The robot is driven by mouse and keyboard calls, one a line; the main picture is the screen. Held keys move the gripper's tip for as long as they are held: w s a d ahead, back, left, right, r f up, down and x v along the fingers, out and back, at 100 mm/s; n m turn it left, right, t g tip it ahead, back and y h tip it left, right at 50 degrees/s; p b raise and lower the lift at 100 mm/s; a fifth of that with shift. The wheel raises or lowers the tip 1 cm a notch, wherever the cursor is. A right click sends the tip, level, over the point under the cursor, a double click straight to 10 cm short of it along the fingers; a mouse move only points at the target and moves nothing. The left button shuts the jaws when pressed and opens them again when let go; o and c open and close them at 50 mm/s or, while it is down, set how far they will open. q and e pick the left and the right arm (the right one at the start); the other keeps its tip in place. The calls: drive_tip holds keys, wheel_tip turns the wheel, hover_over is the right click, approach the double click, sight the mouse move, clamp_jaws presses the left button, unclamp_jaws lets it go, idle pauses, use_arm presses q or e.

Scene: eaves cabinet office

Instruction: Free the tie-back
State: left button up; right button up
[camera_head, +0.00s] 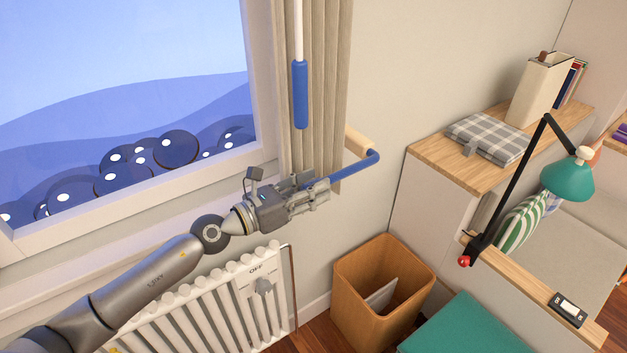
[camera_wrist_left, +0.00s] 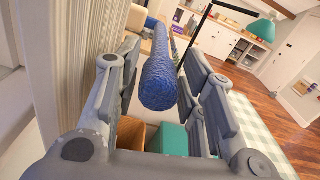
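The tie-back (camera_head: 352,170) is a blue bar on a pale wooden peg (camera_head: 358,143) on the wall, bent at its outer corner. It runs across the front of the gathered beige curtain (camera_head: 327,70). My left gripper (camera_head: 322,188) is at the bar's free end, beside the curtain's lower part. In the left wrist view the blue bar (camera_wrist_left: 160,80) lies lengthwise between the two fingers, its round end towards the camera. The fingers look apart, with a gap beside the bar; they partly hide it in the head view. My right gripper is not in view.
A white rod with a blue handle (camera_head: 300,95) hangs before the curtain. The window (camera_head: 130,100) is left; a white radiator (camera_head: 205,310) is below my arm. A wooden bin (camera_head: 375,320), a shelf (camera_head: 425,160) and a teal lamp (camera_head: 568,180) are right.

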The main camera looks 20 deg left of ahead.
use_arm(q)
drive_tip(key=shift+w+d, duration=0.15)
drive_tip(key=shift+w, duration=0.05)
clamp_jaws()
drive_tip(key=shift+f, duration=0.1)
